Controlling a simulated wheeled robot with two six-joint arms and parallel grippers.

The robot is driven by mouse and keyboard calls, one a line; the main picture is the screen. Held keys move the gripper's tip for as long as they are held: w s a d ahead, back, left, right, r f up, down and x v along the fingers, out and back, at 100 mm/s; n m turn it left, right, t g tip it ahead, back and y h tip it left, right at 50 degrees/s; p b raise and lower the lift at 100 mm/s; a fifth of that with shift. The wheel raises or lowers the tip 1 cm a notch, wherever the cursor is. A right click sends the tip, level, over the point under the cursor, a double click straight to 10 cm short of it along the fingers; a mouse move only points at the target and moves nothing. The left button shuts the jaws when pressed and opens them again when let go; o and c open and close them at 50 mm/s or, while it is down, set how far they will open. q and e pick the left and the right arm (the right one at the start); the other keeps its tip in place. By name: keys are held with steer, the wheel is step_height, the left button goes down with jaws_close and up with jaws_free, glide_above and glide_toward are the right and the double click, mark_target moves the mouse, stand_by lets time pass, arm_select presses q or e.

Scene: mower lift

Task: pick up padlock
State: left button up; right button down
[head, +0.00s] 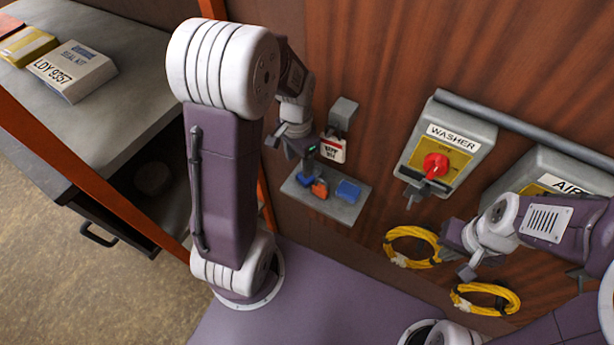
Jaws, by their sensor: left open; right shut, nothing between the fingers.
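A grey wall shelf (328,208) holds an orange padlock-like block (320,189), a blue one (348,191) to its right, and another small blue piece (303,179) to its left. A small green piece (312,150) shows above them, by my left gripper's fingers; I cannot tell whether it touches them. My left gripper (288,149) is open above the shelf's left back part. Its own wrist and fingers hide some of that area. My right gripper (464,270) is shut and empty, in front of the wall between two yellow cable coils.
A red and white tag (332,149) hangs under a grey wall bracket (343,112). To the right are the WASHER switch box (452,150) with a red knob and the AIR box (545,175). Yellow coils (412,246) hang below. A workbench (120,100) with boxes stands left.

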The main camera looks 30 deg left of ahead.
arm_select(q)
glide_above(301, 181)
steer(key=f, duration=0.4)
steer(key=shift+w+f, duration=0.1)
steer(key=shift+w, duration=0.15)
steer(key=shift+s+a+f, duration=0.2)
steer(key=shift+f, duration=0.1)
step_height(301, 181, down, 4)
steer(key=shift+s+r+p, duration=0.1)
steer(key=shift+s+p, duration=0.05)
steer(key=shift+p, duration=0.45)
steer(key=shift+d+f, duration=0.1)
steer(key=shift+f, duration=0.25)
steer(key=shift+s, duration=0.1)
jaws_close()
arm_select(e)
steer(key=shift+d+r, duration=0.15)
steer(key=shift+r, duration=0.5)
steer(key=shift+r, duration=0.1)
